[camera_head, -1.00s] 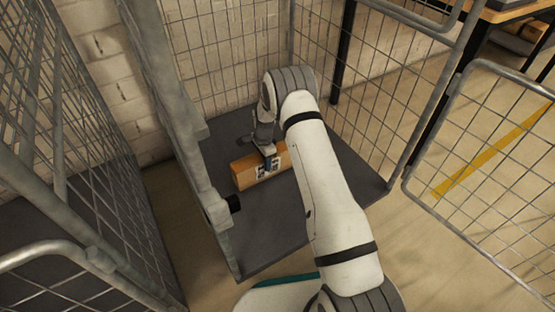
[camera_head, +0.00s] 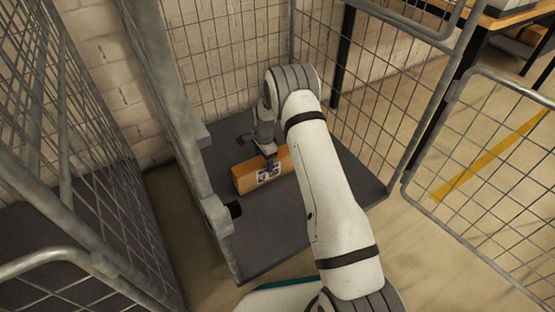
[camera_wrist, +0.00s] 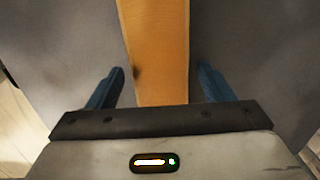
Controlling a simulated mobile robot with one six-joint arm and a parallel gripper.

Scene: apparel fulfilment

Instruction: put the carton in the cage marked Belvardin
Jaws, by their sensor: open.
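The carton (camera_head: 246,178) is a long orange-brown box with a black-and-white label on its side. It rests on the dark floor of a wire cage (camera_head: 228,245). No name sign on this cage is readable. My gripper (camera_head: 270,168) is at the carton, reaching down from above. In the wrist view, my gripper's blue fingers (camera_wrist: 160,82) are apart, one on each side of the carton (camera_wrist: 157,45), with a gap on both sides. My arm hides part of the cage floor and the carton's right end.
A second wire cage (camera_head: 70,205) stands close on the left. A mesh gate (camera_head: 490,165) stands open on the right. A brick wall (camera_head: 110,80) is behind. A table (camera_head: 500,18) stands at the upper right. Bare floor (camera_head: 440,270) shows at the lower right.

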